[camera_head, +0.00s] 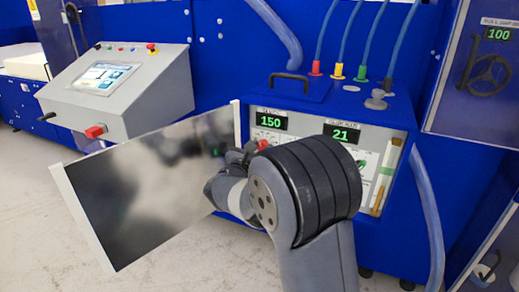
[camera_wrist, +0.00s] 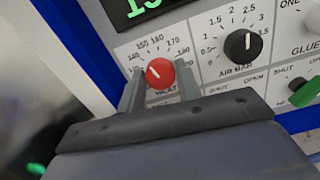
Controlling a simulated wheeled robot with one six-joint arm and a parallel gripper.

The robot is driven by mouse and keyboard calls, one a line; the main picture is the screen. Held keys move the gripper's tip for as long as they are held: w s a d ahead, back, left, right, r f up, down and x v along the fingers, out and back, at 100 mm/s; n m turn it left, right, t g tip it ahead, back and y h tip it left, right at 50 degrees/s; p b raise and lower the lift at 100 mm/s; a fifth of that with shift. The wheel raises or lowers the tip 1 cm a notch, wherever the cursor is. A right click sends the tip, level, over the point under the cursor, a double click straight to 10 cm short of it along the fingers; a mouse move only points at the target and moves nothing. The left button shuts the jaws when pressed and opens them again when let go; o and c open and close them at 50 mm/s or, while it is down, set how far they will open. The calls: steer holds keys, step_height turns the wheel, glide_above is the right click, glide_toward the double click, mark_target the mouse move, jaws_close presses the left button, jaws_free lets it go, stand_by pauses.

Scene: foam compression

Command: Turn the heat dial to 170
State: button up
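The heat dial is a red round knob (camera_wrist: 160,73) with a white pointer line tilted to the upper left, on a white panel with a printed scale. My gripper (camera_wrist: 161,82) has one finger on each side of the knob. Small gaps seem to show between fingers and knob, so contact is not clear. In the head view the red knob (camera_head: 263,144) is just past the gripper (camera_head: 250,152), which my wrist partly hides. The green heat display (camera_head: 271,121) above it reads 150. In the wrist view only the lower part of this display (camera_wrist: 143,8) shows.
A second display (camera_head: 345,134) reads 21. A tilted grey panel (camera_head: 150,190) stands close left of my wrist. A grey control console (camera_head: 120,90) is farther left.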

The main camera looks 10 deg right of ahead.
steer(key=c, duration=0.5)
steer(key=shift+f+b, duration=0.1)
steer(key=shift+b, duration=0.35)
steer(key=shift+f+m+b, duration=0.15)
steer(key=shift+m+b, duration=0.55)
steer(key=shift+b, duration=0.2)
steer(key=m+b, duration=1)
steer(key=b, duration=0.4)
steer(key=shift+r+m, duration=0.2)
steer(key=shift+m, duration=0.1)
